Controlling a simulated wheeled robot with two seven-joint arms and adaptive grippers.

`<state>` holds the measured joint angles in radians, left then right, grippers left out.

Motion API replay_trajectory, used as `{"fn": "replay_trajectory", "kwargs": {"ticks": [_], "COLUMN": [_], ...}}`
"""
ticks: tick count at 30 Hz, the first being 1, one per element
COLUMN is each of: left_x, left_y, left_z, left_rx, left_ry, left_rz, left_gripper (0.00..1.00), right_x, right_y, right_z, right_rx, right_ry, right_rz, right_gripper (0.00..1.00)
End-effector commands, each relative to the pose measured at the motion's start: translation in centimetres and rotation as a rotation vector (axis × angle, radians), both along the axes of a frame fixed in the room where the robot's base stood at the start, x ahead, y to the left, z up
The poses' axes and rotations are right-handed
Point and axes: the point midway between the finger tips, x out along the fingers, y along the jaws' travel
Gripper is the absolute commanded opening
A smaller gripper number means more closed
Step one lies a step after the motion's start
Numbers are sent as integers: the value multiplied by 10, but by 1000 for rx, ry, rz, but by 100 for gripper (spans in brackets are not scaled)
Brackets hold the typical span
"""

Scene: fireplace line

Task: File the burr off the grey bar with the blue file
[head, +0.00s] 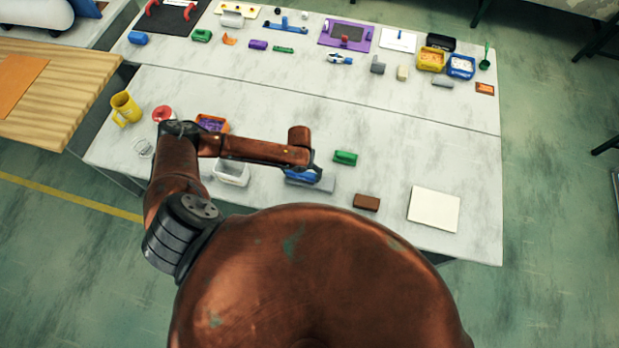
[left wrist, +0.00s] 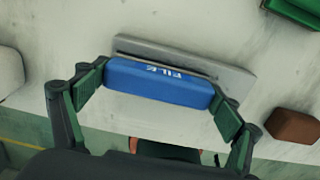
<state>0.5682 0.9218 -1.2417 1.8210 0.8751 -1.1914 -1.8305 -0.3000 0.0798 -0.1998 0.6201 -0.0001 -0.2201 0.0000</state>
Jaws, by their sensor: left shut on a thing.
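The blue file (left wrist: 158,84), a block with white lettering on it, sits between the two finger pads of my left gripper (left wrist: 158,100) in the left wrist view. The left gripper is shut on it, one pad at each end. The grey bar (left wrist: 232,77) lies on the table right beside and partly behind the file; I cannot tell whether they touch. In the head view the file (head: 300,177) shows below my left gripper (head: 307,171), over the grey bar (head: 325,184). I cannot make out the burr. My right gripper is not in view.
A green block (head: 345,158) stands behind the bar. A brown block (head: 367,202) and a white square plate (head: 434,208) lie to the right. A white bin (head: 232,173) is on the left. The table (head: 440,150) is clear at the right.

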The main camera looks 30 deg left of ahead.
Motion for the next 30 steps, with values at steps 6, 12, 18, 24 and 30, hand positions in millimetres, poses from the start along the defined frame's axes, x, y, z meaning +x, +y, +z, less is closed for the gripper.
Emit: {"fn": "replay_trajectory", "kwargs": {"ticks": [6,12,18,24,30], "left_x": [2,5,9,9,6], "left_y": [-1,-13,-30,-30,-22], "left_z": [1,0,-1,-1,-1], "left_rx": [-2,-4,-3,-2,0], "left_ry": [-4,-4,-5,-4,-2], "left_rz": [-1,-2,-2,-1,1], "left_gripper": [46,46,46,46,46], "right_x": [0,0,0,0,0], "right_y": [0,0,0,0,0], "right_z": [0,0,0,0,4], "right_rx": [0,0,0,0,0], "right_ry": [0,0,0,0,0], "right_rz": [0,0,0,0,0], "right_gripper": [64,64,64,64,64]}}
